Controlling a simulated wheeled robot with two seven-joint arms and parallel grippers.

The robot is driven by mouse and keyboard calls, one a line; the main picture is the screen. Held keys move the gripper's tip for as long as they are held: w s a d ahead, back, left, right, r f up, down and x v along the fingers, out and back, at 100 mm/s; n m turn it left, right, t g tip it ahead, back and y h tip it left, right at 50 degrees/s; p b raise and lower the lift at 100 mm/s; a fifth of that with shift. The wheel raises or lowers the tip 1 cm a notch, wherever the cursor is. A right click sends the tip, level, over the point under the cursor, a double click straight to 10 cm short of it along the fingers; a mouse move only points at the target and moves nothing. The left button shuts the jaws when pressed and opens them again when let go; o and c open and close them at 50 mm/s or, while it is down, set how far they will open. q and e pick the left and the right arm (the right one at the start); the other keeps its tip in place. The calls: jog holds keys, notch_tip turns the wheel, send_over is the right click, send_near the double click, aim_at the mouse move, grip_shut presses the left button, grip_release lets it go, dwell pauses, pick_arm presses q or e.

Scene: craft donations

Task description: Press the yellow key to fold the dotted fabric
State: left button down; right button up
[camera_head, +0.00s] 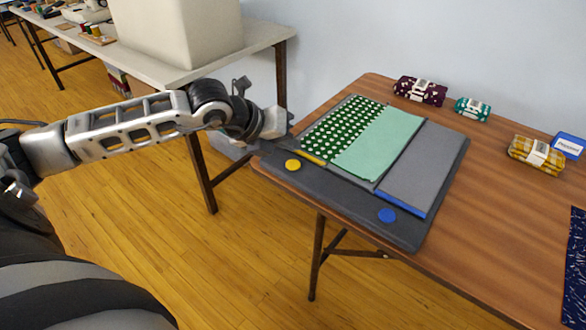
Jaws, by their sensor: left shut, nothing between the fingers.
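A grey folding board (437,187) lies on the wooden table near its left end. A green fabric with white dots (340,122) lies on the board's left part. A plain mint-green area (380,142) covers the middle, beside the dots. The yellow key (293,164) is a round button on the board's near edge, at the left. A round blue key (387,215) is farther right on that edge. My left gripper (285,137) is shut and empty, just above and behind the yellow key in the picture, apart from it. My right gripper is not in view.
Folded, banded fabrics in maroon (419,91), teal (472,108) and yellow plaid (536,153) lie along the table's back. A blue-and-white box (568,145) and navy fabric (575,265) are at the right. A white table (262,38) with a pale bin (180,30) stands behind my left arm.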

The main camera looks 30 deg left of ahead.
aim_at(293, 165)
pick_arm(q)
notch_tip(293, 165, down, 2)
jog(key=shift+f+b, duration=0.1)
jog(key=shift+b, duration=0.5)
dwell(0.4)
dwell(0.4)
dwell(0.6)
jog(key=shift+f, duration=0.2)
jog(key=shift+f+b, duration=0.25)
jog(key=shift+b, duration=0.45)
